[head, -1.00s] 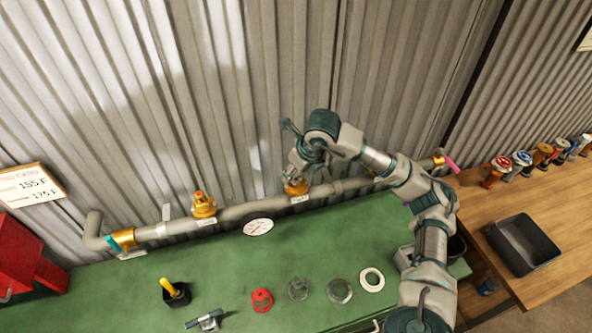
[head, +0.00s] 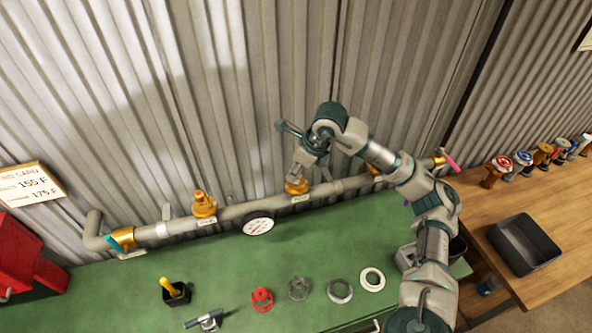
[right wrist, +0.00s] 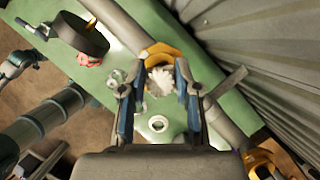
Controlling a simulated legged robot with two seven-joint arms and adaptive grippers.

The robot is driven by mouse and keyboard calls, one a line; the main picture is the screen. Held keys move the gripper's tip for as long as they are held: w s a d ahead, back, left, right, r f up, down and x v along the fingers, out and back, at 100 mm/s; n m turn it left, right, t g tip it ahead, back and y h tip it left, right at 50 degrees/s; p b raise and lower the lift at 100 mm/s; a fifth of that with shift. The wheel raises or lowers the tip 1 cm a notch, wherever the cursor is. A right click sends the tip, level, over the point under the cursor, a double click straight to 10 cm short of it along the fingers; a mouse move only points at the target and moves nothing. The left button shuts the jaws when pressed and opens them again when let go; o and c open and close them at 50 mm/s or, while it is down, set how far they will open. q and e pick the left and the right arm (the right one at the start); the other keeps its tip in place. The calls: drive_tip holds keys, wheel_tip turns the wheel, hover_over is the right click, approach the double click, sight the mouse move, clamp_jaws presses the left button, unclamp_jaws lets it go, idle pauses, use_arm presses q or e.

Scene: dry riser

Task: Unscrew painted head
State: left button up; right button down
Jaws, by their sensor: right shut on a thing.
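A pale, lumpy head (right wrist: 160,80), which looks coated in white paint, sits at a brass fitting (right wrist: 162,52) on the grey pipe. My right gripper (right wrist: 158,88) has its two fingers on either side of this head and is shut on it. In the head view my right gripper (head: 299,172) reaches down to the middle brass fitting (head: 297,187), and its fingers and wrist hide the head there. Whether the head has turned in the fitting I cannot tell. My left gripper is not in view.
The grey pipe (head: 240,211) runs along the corrugated wall with a gauge (head: 258,226) and another brass fitting (head: 204,205). A red ring-like part (head: 262,300) and several grey and white rings lie on the green bench (head: 220,265). A black tray (head: 525,243) stands on the wooden table.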

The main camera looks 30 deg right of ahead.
drive_tip(key=shift+n, duration=0.4)
drive_tip(key=n+g+y+p, duration=0.1)
drive_tip(key=n, duration=0.3)
drive_tip(key=shift+n+g, duration=0.5)
drive_tip(key=shift+n, duration=0.4)
drive_tip(key=c, duration=1.7)
unclamp_jaws()
clamp_jaws()
drive_tip(key=shift+p, duration=0.3)
drive_tip(key=shift+r, duration=0.1)
